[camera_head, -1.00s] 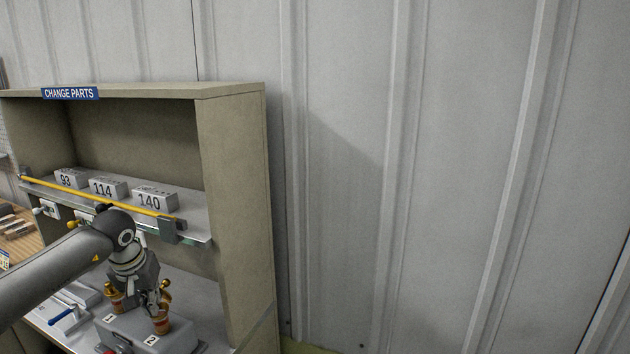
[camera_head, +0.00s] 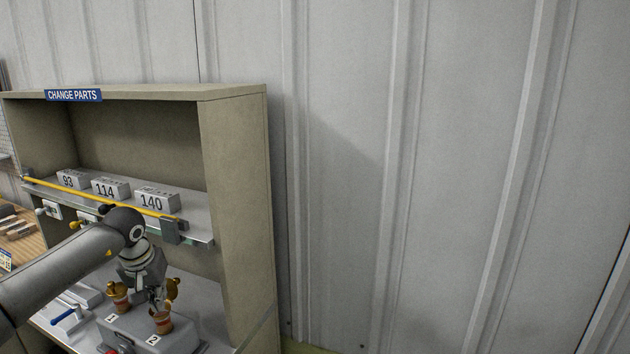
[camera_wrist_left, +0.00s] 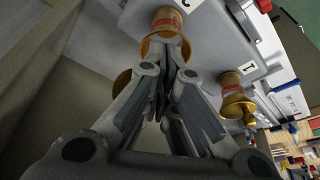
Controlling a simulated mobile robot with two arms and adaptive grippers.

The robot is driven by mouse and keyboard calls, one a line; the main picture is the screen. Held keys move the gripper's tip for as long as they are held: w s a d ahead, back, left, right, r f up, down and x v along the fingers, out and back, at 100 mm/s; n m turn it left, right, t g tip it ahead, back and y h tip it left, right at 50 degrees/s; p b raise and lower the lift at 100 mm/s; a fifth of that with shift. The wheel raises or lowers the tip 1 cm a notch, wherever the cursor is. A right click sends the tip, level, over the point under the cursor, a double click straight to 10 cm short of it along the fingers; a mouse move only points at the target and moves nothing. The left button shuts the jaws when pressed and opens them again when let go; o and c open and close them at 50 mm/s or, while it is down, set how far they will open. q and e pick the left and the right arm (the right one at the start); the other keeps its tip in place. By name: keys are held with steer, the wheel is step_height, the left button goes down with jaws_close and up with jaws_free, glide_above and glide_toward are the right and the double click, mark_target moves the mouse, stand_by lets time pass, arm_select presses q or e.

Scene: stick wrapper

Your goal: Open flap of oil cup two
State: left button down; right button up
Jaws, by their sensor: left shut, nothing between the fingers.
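Oil cup two (camera_head: 163,325), a red-banded brass cup by the label 2, stands at the right of the grey block. Its brass flap (camera_head: 173,288) stands raised at the cup's right side, off the rim. In the left wrist view, cup two (camera_wrist_left: 166,20) is at the top, with the flap (camera_wrist_left: 122,82) partly hidden behind the fingers. My left gripper (camera_head: 156,306) is shut and empty, with its fingertips (camera_wrist_left: 170,62) at the cup's rim; contact cannot be told. Oil cup one (camera_head: 121,302) stands to the left and also shows in the wrist view (camera_wrist_left: 232,82). My right gripper is not in view.
The grey block (camera_head: 185,340) sits on the cabinet's lower shelf. Above are a yellow bar (camera_head: 100,197) and a shelf with blocks marked 93, 114 and 140 (camera_head: 157,201). The cabinet side wall (camera_head: 240,200) stands close to the right. A blue-handled tool (camera_head: 63,315) lies left.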

arm_select(q)
steer(key=shift+w+r, duration=0.1)
steer(key=shift+r, duration=0.15)
steer(key=shift+s+a+f, duration=0.15)
steer(key=shift+s+f, duration=0.1)
steer(key=shift+s, duration=0.15)
steer(key=shift+s+a, duration=0.3)
steer(key=shift+s, duration=0.4)
steer(key=shift+s+a, duration=0.3)
steer(key=shift+s, duration=0.45)
steer(key=shift+s+a, duration=0.3)
steer(key=shift+s, duration=0.4)
